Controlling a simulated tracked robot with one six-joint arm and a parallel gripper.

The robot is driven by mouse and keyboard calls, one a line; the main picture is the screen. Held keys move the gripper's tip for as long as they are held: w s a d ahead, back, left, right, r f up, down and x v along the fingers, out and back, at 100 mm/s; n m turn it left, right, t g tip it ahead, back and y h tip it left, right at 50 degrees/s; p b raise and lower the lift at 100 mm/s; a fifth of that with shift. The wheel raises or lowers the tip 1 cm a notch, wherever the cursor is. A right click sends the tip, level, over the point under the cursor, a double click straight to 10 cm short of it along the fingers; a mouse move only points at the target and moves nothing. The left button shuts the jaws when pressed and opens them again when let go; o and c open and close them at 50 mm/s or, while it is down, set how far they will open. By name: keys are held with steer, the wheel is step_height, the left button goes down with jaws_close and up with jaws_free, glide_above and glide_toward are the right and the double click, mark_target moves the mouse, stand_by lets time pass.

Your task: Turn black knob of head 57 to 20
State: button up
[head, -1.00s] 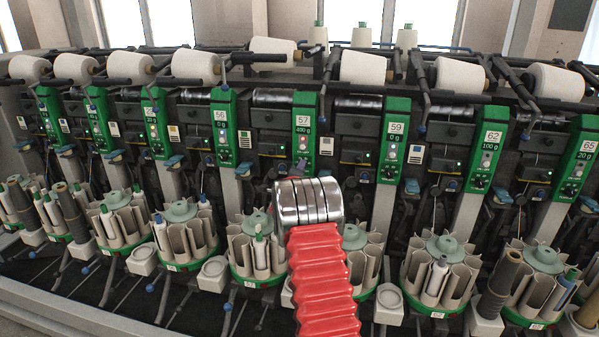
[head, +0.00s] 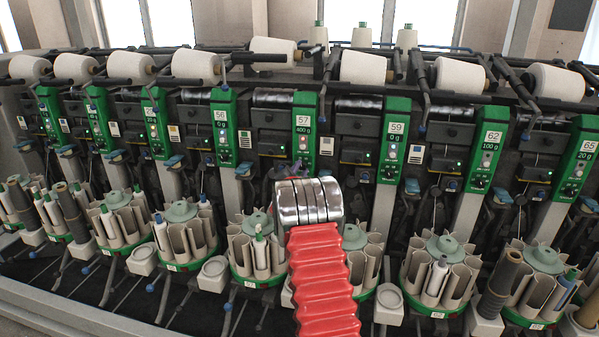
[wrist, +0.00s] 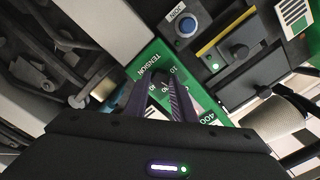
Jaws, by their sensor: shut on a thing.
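Head 57 has a green panel (head: 308,145) near the middle of the head view; its display reads 400 g. In the wrist view its green face (wrist: 145,57) shows tilted, with the word TENSION and scale numbers, 10 and 40 among them. My gripper (wrist: 161,80) reaches onto this scale, its two dark fingers shut on the black knob. The knob is mostly hidden between the fingertips, and I cannot read its setting. In the head view my arm covers the area below the panel, and the knob is hidden there.
A blue JOIN button (wrist: 185,26) and a dark latch on a yellow-edged box (wrist: 238,52) sit close to the fingers. Neighbouring panels 56 (head: 223,140) and 59 (head: 394,140) stand either side. Bobbin magazines (head: 440,270) line the front below.

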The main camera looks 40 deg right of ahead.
steer(key=shift+d+f+n, duration=0.1)
steer(key=shift+f+n, duration=0.1)
steer(key=shift+n, duration=0.9)
steer(key=shift+s, duration=0.1)
steer(key=o, duration=1.1)
steer(key=shift+c, duration=0.2)
steer(key=shift+r, duration=0.1)
step_height(320, 180, up, 10)
steer(key=shift+f, duration=0.1)
